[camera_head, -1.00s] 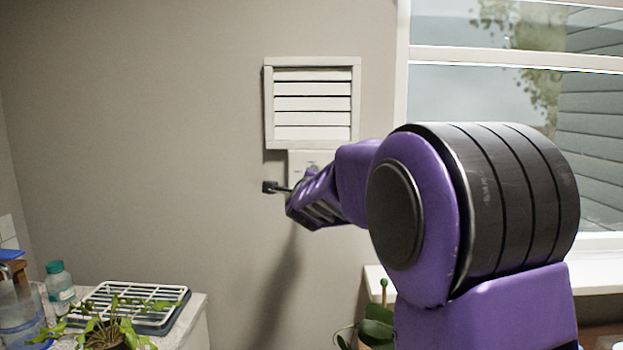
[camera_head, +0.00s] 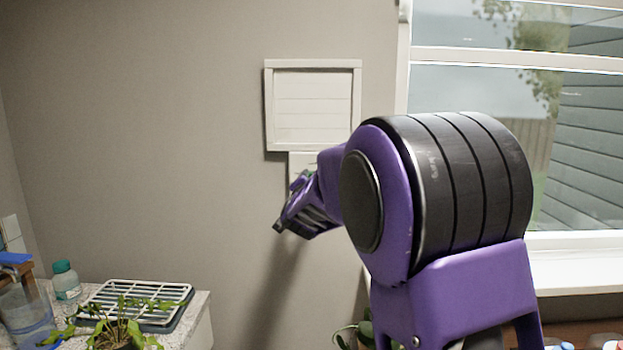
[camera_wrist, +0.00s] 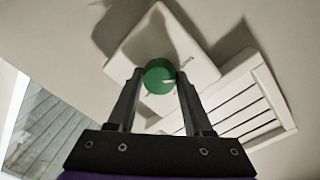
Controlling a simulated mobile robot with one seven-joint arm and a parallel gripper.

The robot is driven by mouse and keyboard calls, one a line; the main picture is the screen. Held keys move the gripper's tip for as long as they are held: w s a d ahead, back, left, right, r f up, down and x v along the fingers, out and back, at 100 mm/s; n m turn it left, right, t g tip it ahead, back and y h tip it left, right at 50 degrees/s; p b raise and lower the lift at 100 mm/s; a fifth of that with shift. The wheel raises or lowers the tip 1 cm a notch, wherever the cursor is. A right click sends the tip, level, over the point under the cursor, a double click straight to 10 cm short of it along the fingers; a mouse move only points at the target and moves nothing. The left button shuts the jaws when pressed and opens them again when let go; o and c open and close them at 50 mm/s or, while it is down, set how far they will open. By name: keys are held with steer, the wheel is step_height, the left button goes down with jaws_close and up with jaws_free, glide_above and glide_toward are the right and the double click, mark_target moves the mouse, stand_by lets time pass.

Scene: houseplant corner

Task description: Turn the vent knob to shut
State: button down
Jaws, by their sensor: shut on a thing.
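The white slatted vent (camera_head: 313,108) is on the wall in the head view, its slats lying flat with only faint lines between them. Below it is a white plate (camera_head: 297,160), mostly hidden behind my arm. In the wrist view, the round green knob (camera_wrist: 158,79) sits on the white plate (camera_wrist: 195,58), which has small unreadable marks. My gripper (camera_wrist: 160,74) has one finger on each side of the knob and is shut on it. The vent also shows in the wrist view (camera_wrist: 262,92), at the right.
A window (camera_head: 480,95) with a white sill (camera_head: 585,278) is at the right. At lower left, a counter (camera_head: 199,318) holds a white rack (camera_head: 150,291), a teal-capped bottle (camera_head: 66,284) and a leafy plant (camera_head: 122,328). The wall left of the vent is bare.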

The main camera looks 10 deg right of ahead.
steer(key=shift+r+n+p, duration=0.1)
steer(key=shift+n+p, duration=0.4)
steer(key=shift+n, duration=1)
steer(key=shift+c, duration=1.5)
jaws_free()
